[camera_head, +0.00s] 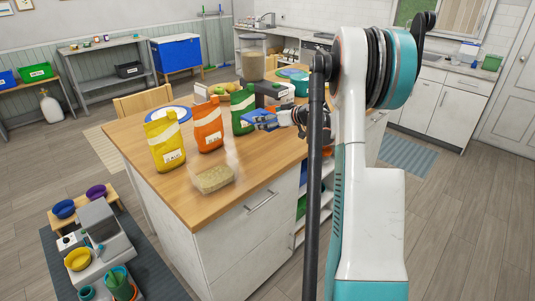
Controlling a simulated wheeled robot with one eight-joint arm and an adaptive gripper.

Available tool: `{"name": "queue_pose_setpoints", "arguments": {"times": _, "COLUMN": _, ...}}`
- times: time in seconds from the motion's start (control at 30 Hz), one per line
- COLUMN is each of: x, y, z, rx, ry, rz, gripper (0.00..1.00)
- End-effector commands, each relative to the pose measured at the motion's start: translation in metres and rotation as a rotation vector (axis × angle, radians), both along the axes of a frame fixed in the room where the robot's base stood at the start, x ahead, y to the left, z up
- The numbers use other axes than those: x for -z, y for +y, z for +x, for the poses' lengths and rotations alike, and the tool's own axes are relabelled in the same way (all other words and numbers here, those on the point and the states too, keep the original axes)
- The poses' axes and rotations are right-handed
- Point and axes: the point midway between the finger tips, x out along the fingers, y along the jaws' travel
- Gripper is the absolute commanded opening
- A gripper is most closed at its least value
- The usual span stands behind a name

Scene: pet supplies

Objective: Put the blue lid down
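The blue lid (262,121) is at the end of my gripper (283,117), tilted and seemingly held above the wooden counter top. The fingers are small here and partly hidden, but they appear closed on the lid's right edge. A clear open container (215,178) with pale contents stands near the counter's front edge, to the lower left of the lid. The lid is apart from it.
Yellow (165,143), orange (208,125) and green (242,108) bags stand on the wooden counter (184,190). A blue-rimmed plate (160,113) lies behind the yellow bag. A grey box (272,94) and teal bowl (301,84) stand behind the lid. Bare wood surrounds the container.

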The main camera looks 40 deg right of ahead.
Motion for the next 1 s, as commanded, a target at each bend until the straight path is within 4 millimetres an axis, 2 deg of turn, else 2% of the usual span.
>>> {"name": "queue_pose_setpoints", "arguments": {"times": 0.03, "x": 0.017, "y": 0.0, "z": 0.0, "rx": 0.0, "ry": 0.0, "rz": 0.0, "gripper": 0.7}}
{"name": "queue_pose_setpoints", "arguments": {"times": 0.1, "x": 0.034, "y": 0.0, "z": 0.0, "rx": 0.0, "ry": 0.0, "rz": 0.0, "gripper": 0.7}}
{"name": "queue_pose_setpoints", "arguments": {"times": 0.33, "x": 0.084, "y": 0.0, "z": 0.0, "rx": 0.0, "ry": 0.0, "rz": 0.0, "gripper": 0.7}}
{"name": "queue_pose_setpoints", "arguments": {"times": 0.43, "x": 0.097, "y": 0.0, "z": 0.0, "rx": 0.0, "ry": 0.0, "rz": 0.0, "gripper": 0.7}}
{"name": "queue_pose_setpoints", "arguments": {"times": 0.67, "x": 0.11, "y": 0.001, "z": 0.0, "rx": 0.0, "ry": 0.0, "rz": 0.0, "gripper": 0.7}}
{"name": "queue_pose_setpoints", "arguments": {"times": 0.9, "x": 0.144, "y": 0.001, "z": 0.0, "rx": 0.0, "ry": 0.0, "rz": 0.0, "gripper": 0.7}}
{"name": "queue_pose_setpoints", "arguments": {"times": 1.0, "x": 0.147, "y": 0.001, "z": 0.0, "rx": 0.0, "ry": 0.0, "rz": 0.0, "gripper": 0.7}}
